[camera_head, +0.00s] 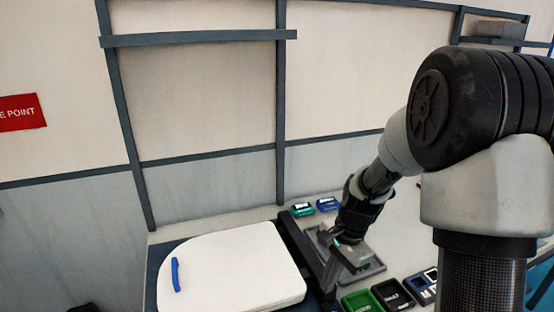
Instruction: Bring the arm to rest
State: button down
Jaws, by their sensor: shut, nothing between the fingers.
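My arm reaches in from the right, with its large black and grey joints filling the right side of the head view. My gripper (338,262) points down and left over the bench, beside the right edge of a white toilet lid (232,272). It is shut with nothing in it. Its fingertips are small and dark here, and whether they touch anything below cannot be told.
Green (361,301) and black (393,294) bins stand in front. A grey tray (372,268) lies beside it. A panelled wall with dark frames rises behind the bench. The space above the lid is clear.

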jog(key=s+r+n+t+h, duration=0.2)
jog(key=s+r+n+t, duration=0.3)
jog(key=s+r+n, duration=0.7)
jog(key=s+r, duration=0.5)
jog(key=r, duration=0.4)
jog(key=shift+s+r+t, duration=0.3)
jog(key=shift+s, duration=0.05)
jog(key=shift+d, duration=0.15)
